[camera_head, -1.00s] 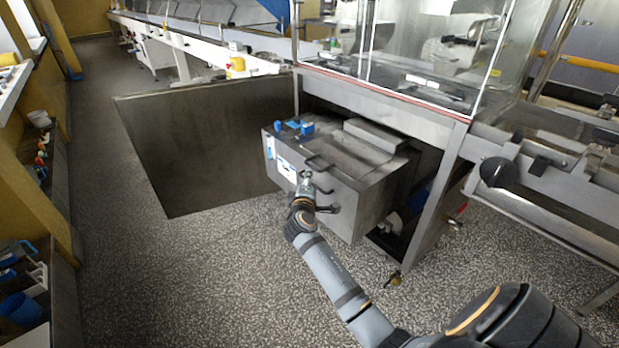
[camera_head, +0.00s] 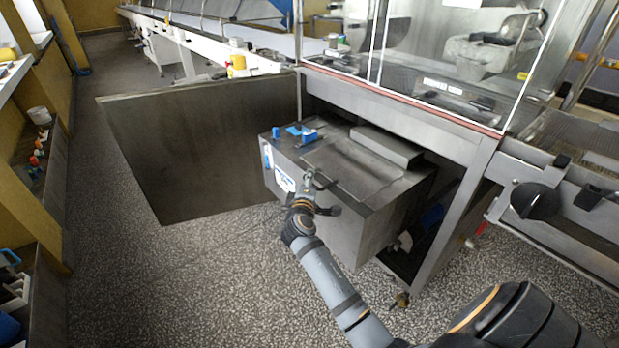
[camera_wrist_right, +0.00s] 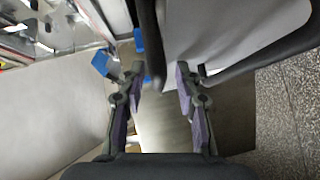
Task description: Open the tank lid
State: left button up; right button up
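The tank (camera_head: 340,225) is a grey metal box standing partly under the machine frame. Its flat lid (camera_head: 365,165) lies closed on top. A dark handle (camera_head: 322,181) sits at the lid's near edge, beside my right gripper (camera_head: 309,181). In the right wrist view my right gripper (camera_wrist_right: 159,72) has its two fingers apart. A dark bar (camera_wrist_right: 152,45), which looks like the handle, runs between them, with gaps visible on both sides. Whether a finger touches it is unclear. My left gripper is not in view.
Blue fittings (camera_head: 303,134) stand on the tank's far left corner. A grey block (camera_head: 386,147) lies at the back of its top. A large dark panel (camera_head: 200,150) stands left of the tank. The machine frame (camera_head: 440,215) borders the right side. Speckled floor (camera_head: 190,280) is clear in front.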

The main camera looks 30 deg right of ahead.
jog(key=shift+s+a+r, duration=0.1)
jog(key=shift+c, duration=0.3)
grip_shut()
